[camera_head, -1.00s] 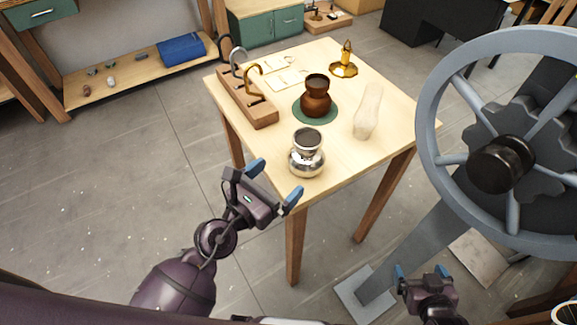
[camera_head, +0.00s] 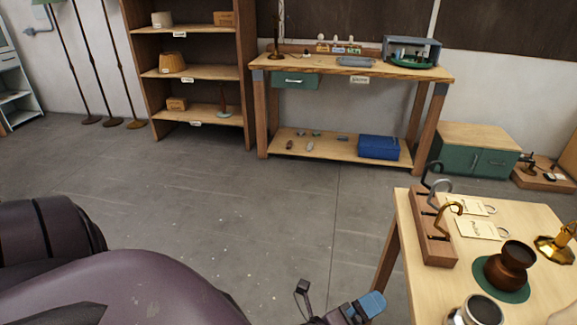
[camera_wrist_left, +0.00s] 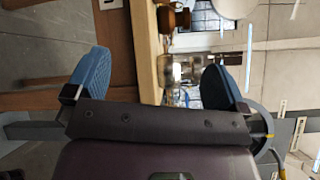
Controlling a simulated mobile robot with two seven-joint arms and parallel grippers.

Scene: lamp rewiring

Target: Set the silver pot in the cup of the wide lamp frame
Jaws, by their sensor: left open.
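The silver pot (camera_head: 478,312) stands near the table's front edge, cut off by the bottom of the head view. In the left wrist view the silver pot (camera_wrist_left: 172,70) shows beyond my fingers, in the gap between them. My left gripper (camera_head: 350,308) is at the bottom of the head view, left of the pot and apart from it, partly cut off. In the left wrist view my left gripper (camera_wrist_left: 155,65) has its blue fingers wide apart with nothing held. My right gripper is out of view. I cannot identify the wide lamp frame or its cup.
The wooden table (camera_head: 405,220) carries a rack (camera_head: 435,240) with curved hooks, tags, a brown pot (camera_head: 507,270) on a green mat and a brass piece (camera_head: 556,247). Behind are a workbench (camera_head: 350,67) and shelves (camera_head: 190,72). The floor left of the table is clear.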

